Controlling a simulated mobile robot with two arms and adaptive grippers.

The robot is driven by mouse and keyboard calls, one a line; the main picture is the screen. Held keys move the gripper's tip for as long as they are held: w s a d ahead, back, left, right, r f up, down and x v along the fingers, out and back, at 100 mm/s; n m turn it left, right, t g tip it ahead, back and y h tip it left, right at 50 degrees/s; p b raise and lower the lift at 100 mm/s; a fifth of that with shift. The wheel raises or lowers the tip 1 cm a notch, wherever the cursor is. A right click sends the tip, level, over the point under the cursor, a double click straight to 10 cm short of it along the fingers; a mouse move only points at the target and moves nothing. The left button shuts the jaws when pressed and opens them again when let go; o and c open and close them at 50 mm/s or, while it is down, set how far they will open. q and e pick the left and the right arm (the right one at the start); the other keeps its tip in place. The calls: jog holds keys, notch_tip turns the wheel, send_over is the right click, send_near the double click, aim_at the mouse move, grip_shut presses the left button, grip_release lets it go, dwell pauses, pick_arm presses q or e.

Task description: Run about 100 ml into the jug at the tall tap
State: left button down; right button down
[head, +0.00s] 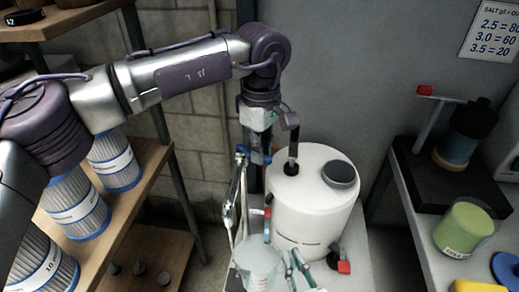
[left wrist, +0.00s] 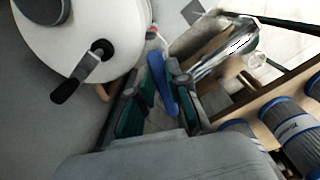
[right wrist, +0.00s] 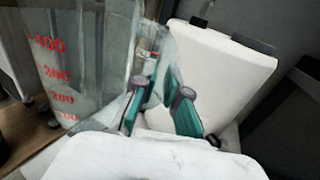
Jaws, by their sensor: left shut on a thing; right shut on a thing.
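The jug (head: 258,265) is clear, with red marks up to 400 in the right wrist view (right wrist: 85,75). It stands upright at the foot of the tall tap (head: 235,195), a slim chrome column left of the white tank. My right gripper (head: 295,268) is shut at the jug's side, apparently on its handle; it also shows in the right wrist view (right wrist: 160,105). My left gripper (head: 258,145) is shut on the blue lever (left wrist: 160,85) at the tap's top. The spout's end and any stream are unclear. I cannot read a water level.
The white tank (head: 310,205) stands close right of the tap, with a dark cap and a red-handled valve (head: 344,267) low down. Filter cartridges (head: 75,205) fill the left shelf. The right bench holds a green tub (head: 466,228) and another red-handled fitting (head: 425,91).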

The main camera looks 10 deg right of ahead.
pick_arm(q)
jog(key=shift+r, duration=0.1)
jog(key=c, duration=1.1)
grip_release()
notch_tip(320, 180, up, 12)
jog(key=shift+f, duration=0.1)
